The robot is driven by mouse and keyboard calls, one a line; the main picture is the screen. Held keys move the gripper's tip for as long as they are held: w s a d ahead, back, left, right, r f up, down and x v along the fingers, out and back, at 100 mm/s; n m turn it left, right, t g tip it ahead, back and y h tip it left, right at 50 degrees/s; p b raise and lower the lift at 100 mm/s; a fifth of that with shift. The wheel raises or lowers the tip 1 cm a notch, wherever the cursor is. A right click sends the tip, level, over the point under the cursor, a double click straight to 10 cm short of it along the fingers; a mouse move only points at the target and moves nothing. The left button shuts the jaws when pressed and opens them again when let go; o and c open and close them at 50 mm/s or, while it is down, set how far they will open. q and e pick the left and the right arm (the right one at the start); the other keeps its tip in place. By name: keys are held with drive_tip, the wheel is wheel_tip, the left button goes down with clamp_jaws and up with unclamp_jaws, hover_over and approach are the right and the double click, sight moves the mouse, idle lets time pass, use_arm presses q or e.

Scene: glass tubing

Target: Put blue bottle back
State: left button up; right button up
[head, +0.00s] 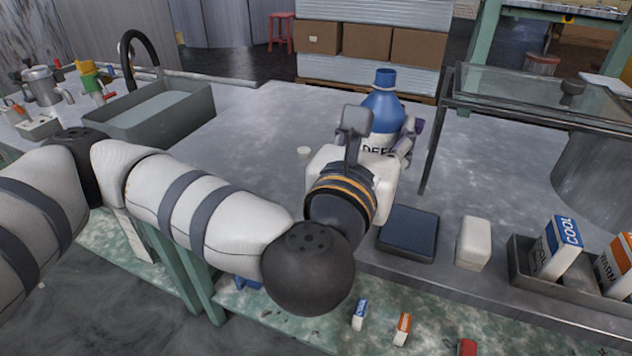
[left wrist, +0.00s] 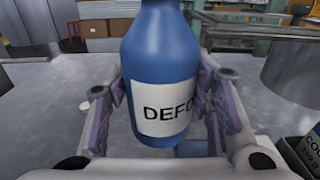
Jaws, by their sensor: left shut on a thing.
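The blue bottle (head: 382,104) has a blue cap and a white label with dark letters, of which "DEFO" can be read in the left wrist view (left wrist: 160,70). It stands upright over the grey worktop in the head view. My left gripper (head: 392,140) is shut on the bottle, with one purple-padded finger on each side of it in the left wrist view (left wrist: 160,105). The gripper body hides the bottle's base in the head view, so I cannot tell whether it touches the worktop. My right gripper is not in view.
A dark blue square pad (head: 408,234), a white block (head: 473,243) and a grey tray (head: 517,262) with COOL and WARM boxes lie along the front edge. A glass-topped stand (head: 540,97) is at right, a sink (head: 150,115) at left. The worktop between is mostly clear.

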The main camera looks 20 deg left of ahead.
use_arm(q)
drive_tip(key=w+a+f, duration=0.2)
drive_tip(key=a, duration=0.1)
drive_tip(key=w+a+f+b, duration=0.1)
drive_tip(key=a+f, duration=0.1)
drive_tip(key=f, duration=0.1)
drive_tip(key=w+a+f+b, duration=0.1)
drive_tip(key=w+a+f, duration=0.1)
drive_tip(key=a+f, duration=0.1)
drive_tip(key=shift+w+a, duration=0.3)
drive_tip(key=f, duration=0.2)
drive_tip(key=f+b, duration=0.1)
drive_tip(key=f, duration=0.1)
drive_tip(key=shift+w+a, duration=0.15)
drive_tip(key=shift+a, duration=0.15)
drive_tip(key=shift+r, duration=0.2)
drive_tip(key=shift+f, duration=0.15)
drive_tip(key=o, duration=0.8)
drive_tip(key=shift+f, duration=0.1)
drive_tip(key=o, duration=0.5)
